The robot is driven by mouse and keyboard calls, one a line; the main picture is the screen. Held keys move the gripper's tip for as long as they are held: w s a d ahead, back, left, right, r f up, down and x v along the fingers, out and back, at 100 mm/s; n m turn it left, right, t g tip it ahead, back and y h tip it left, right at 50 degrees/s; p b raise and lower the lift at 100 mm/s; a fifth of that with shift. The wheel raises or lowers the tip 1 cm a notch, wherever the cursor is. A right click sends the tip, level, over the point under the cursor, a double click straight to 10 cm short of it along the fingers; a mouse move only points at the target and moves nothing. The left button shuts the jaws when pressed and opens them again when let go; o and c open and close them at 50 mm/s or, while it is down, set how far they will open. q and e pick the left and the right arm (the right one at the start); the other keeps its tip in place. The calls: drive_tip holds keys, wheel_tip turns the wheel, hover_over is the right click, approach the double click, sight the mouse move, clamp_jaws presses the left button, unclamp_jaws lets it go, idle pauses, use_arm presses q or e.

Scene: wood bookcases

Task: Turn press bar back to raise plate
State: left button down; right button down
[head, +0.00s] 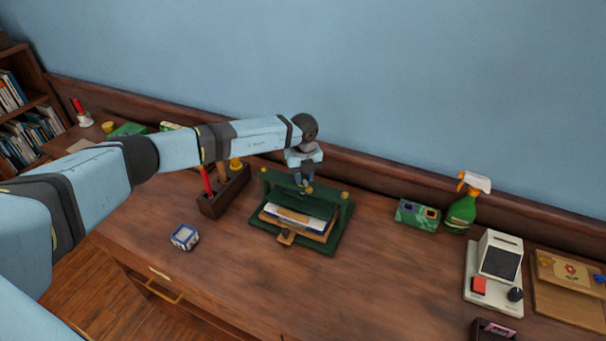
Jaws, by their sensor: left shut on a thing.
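The green book press (258,219) stands on the wooden desk, with brass knobs on its top frame. A book-like stack (297,219) lies in it on a wooden board with a small tab at the front. My left gripper (305,186) points down over the press's top and is shut on the press bar there. The arm and gripper hide most of the bar, so its angle cannot be told. The plate inside is dark green (295,211) and partly hidden, close above the stack. My right gripper is not in view.
A dark wooden tool holder (211,207) stands left of the press, a small blue-white box (185,237) at front left. A green box (417,215), spray bottle (462,211) and white device (496,271) stand to the right. The desk in front of the press is clear.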

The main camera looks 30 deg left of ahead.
use_arm(q)
drive_tip(key=shift+w+r+n, duration=0.1)
drive_tip(key=shift+n, duration=0.5)
drive_tip(key=c, duration=1)
unclamp_jaws()
drive_tip(key=shift+o, duration=0.2)
wheel_tip(320, 180, up, 14)
drive_tip(key=b, duration=0.2)
